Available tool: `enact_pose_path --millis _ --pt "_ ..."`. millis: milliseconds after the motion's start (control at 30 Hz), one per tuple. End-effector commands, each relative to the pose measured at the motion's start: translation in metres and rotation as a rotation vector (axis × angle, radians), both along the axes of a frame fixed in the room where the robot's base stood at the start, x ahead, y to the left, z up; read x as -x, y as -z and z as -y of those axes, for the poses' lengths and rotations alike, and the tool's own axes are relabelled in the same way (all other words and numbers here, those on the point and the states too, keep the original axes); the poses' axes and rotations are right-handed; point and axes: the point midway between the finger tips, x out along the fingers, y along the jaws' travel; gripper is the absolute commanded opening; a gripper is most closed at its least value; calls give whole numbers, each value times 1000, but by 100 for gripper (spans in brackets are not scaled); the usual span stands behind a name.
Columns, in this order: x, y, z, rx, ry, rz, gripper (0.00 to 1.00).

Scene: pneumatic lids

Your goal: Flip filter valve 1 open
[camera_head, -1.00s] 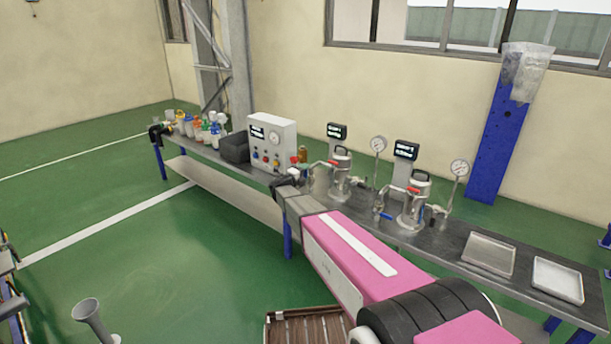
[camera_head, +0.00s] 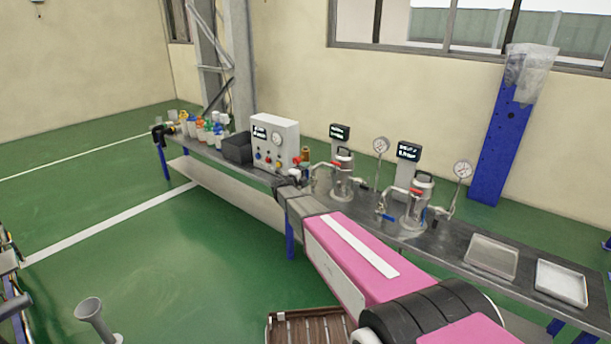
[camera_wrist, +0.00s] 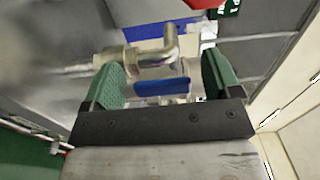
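In the wrist view my gripper (camera_wrist: 163,82) is open, with its two green finger pads apart. A short blue valve handle (camera_wrist: 162,87) shows between the pads, below a metal pipe elbow (camera_wrist: 158,56); I cannot tell whether a pad touches it. In the head view the left filter vessel (camera_head: 342,182) and the right filter vessel (camera_head: 413,210) stand upright on the bench, each with piping and a gauge. My pink arm reaches over the bench edge, its end beside the left vessel. My fingertips are hard to make out there.
The long metal bench (camera_head: 440,244) carries a white control box (camera_head: 275,142), a dark bin (camera_head: 237,147) and several bottles at its far left. Two shallow trays, the nearer-left one (camera_head: 490,257) and the right one (camera_head: 561,283), lie at the right. A blue post (camera_head: 500,140) stands behind.

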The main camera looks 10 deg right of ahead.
Motion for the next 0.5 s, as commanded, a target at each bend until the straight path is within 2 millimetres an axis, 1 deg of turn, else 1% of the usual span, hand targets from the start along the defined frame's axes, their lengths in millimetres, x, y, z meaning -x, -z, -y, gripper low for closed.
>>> enact_pose_path --millis 167,267,500 --pt "2 0 -2 -1 0 1 83" --pt "10 -1 -9 -1 0 1 83" --pt "42 0 -40 0 -2 0 83"
